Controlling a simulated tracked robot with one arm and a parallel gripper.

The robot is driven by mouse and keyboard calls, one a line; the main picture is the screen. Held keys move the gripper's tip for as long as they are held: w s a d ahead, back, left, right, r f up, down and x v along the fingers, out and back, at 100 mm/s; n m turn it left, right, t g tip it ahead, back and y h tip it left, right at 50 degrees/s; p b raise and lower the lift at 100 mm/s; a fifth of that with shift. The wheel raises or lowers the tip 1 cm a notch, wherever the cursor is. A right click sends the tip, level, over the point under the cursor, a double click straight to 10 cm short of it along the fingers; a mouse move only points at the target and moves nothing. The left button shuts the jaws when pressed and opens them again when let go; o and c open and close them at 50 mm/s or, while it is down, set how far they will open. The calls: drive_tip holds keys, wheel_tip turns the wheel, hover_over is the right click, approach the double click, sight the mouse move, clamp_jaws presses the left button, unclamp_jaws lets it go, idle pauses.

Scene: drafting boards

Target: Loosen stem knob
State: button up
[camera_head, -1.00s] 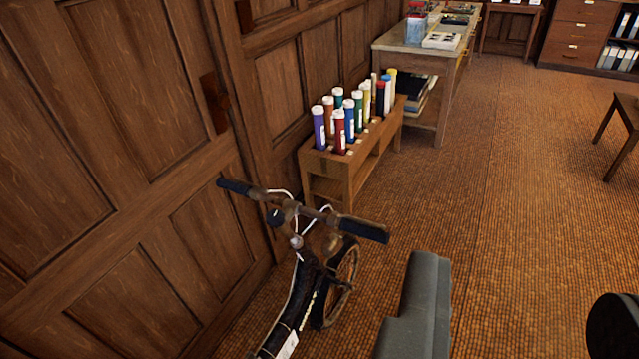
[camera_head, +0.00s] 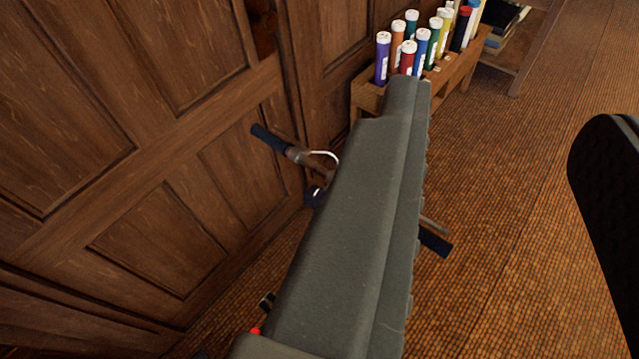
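The bicycle's left handlebar grip (camera_head: 270,138) and a bare piece of its handlebar (camera_head: 318,170) show beside the wooden panelling. Its right handgrip (camera_head: 435,243) pokes out on the other side of my gripper's grey finger. The stem, the stem knob and most of the frame are hidden behind that finger. My gripper (camera_head: 505,110) is open, with the long grey finger across the middle and a dark finger at the right edge.
Wood panelling (camera_head: 190,130) stands close on the left. A low wooden rack (camera_head: 372,98) with several coloured tubes (camera_head: 383,60) stands beyond the bicycle. A table leg (camera_head: 530,55) is at the top right. The brown carpet (camera_head: 510,200) is clear to the right.

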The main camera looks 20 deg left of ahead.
drive_tip(key=o, duration=0.5)
drive_tip(key=shift+w, duration=0.15)
drive_tip(key=w+a+f+m+t+y+p, duration=0.1)
drive_tip(key=w+a+f+y+p, duration=0.2)
drive_tip(key=w+a+f, duration=1.4)
drive_tip(key=m+t+h+p, duration=0.1)
drive_tip(key=h+p, duration=0.1)
drive_tip(key=h, duration=0.5)
approach(315, 198)
drive_tip(key=x, duration=1.2)
drive_tip(key=shift+w+f+b, duration=0.15)
drive_tip(key=shift+f+b, duration=0.15)
